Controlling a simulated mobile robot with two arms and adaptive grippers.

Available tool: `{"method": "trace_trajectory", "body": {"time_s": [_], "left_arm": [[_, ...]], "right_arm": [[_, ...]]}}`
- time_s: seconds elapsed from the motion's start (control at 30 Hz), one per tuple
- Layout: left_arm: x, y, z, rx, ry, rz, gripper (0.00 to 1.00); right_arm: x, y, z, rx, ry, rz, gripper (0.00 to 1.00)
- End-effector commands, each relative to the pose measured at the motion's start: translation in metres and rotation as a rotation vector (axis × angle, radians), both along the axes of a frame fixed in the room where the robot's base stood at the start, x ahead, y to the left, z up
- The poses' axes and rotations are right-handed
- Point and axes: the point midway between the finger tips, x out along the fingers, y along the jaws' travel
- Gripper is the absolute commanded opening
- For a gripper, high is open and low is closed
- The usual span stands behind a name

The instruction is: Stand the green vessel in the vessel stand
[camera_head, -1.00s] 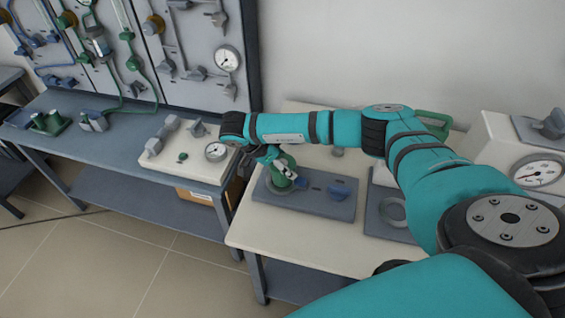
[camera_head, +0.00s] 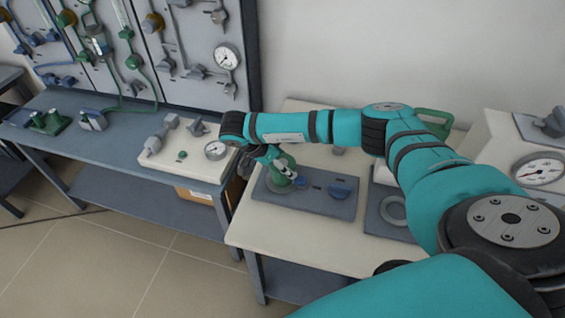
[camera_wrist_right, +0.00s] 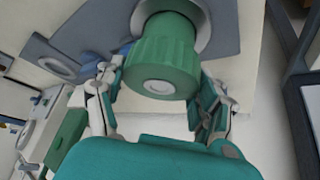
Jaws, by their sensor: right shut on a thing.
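The green vessel (camera_head: 284,165) is upright at the left end of a blue-grey plate (camera_head: 313,204) on the cream table. In the right wrist view the vessel (camera_wrist_right: 163,62) shows its ribbed green end toward the camera, with a pale round centre. A grey ring (camera_wrist_right: 199,22) surrounds its far end; whether it is fully seated there cannot be told. My right gripper (camera_head: 283,170) is shut on the vessel, with one finger on each side in the wrist view (camera_wrist_right: 160,88). My left gripper is out of view.
A second plate with a grey ring (camera_head: 393,211) lies farther right, near a gauge box (camera_head: 500,145). A bench (camera_head: 100,150) with a gauge block (camera_head: 185,150) is left.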

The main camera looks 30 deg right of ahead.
Motion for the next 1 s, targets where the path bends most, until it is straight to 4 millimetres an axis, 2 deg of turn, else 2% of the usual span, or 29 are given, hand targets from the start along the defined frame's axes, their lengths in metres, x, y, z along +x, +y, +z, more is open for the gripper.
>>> {"method": "trace_trajectory", "body": {"time_s": [0.13, 0.17, 0.33, 0.7, 0.87, 1.0], "left_arm": [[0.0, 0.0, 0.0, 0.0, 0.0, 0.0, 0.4], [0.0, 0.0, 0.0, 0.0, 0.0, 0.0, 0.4], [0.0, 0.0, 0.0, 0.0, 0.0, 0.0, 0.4], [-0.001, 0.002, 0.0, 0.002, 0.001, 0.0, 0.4], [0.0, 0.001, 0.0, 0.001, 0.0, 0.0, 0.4], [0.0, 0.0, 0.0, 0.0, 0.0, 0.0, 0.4]], "right_arm": [[0.001, 0.0, 0.002, -0.001, -0.003, -0.001, 0.17], [0.001, 0.0, 0.002, -0.001, -0.003, -0.001, 0.74], [0.001, 0.0, 0.001, 0.0, -0.001, 0.0, 0.96], [0.0, 0.003, 0.003, 0.001, 0.0, 0.001, 0.98], [0.003, 0.015, 0.023, 0.002, -0.003, 0.004, 0.98], [0.005, 0.032, 0.05, 0.003, -0.005, 0.004, 0.98]]}}
